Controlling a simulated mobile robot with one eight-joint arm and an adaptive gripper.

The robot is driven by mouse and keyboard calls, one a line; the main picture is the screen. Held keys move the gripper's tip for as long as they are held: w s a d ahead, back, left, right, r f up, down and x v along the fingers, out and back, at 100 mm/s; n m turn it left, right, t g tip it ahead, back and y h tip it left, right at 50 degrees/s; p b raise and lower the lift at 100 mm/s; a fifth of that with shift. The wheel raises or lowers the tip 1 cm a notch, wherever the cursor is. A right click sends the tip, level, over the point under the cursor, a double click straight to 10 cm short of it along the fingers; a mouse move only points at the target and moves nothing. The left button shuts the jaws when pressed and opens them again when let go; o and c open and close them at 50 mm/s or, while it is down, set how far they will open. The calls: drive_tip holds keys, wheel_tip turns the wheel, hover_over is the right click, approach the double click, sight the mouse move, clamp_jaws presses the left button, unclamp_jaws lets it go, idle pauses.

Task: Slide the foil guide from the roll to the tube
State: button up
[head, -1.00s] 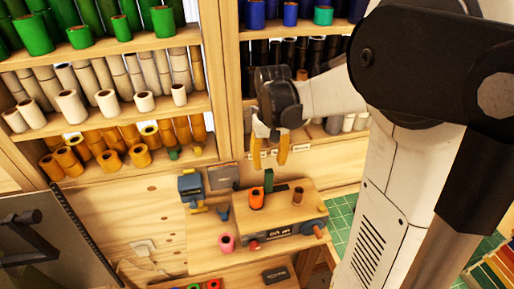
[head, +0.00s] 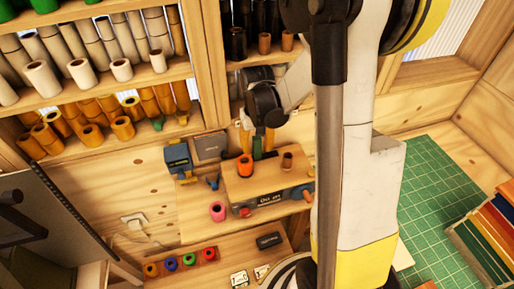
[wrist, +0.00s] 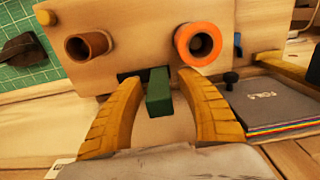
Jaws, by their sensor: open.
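The foil guide appears to be the green block (wrist: 159,92) standing at a dark slot on a wooden machine (wrist: 130,25). It also shows in the head view (head: 257,148), behind the orange roll (head: 245,165). The orange roll is right of the guide in the wrist view (wrist: 200,45); the brown tube (wrist: 87,46) is on the left. The tube also shows in the head view (head: 287,161). My gripper (wrist: 157,85) is open, with its yellow fingers on either side of the green block. I see gaps at both sides; no grip shows.
A grey stack of sheets (wrist: 270,100) lies right of the gripper in the wrist view. Beside the machine are a blue device (head: 178,158) and a pink roll (head: 217,211). Shelves of rolls rise behind. A green mat (head: 450,190) lies at right.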

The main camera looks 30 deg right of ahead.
clamp_jaws()
drive_tip(key=d, duration=0.1)
drive_tip(key=s+d+b, duration=0.1)
drive_tip(key=d, duration=0.3)
drive_tip(key=shift+s+d+b, duration=0.1)
drive_tip(key=shift+s+b, duration=0.2)
drive_tip(key=shift+b, duration=0.05)
unclamp_jaws()
drive_tip(key=shift+d, duration=0.1)
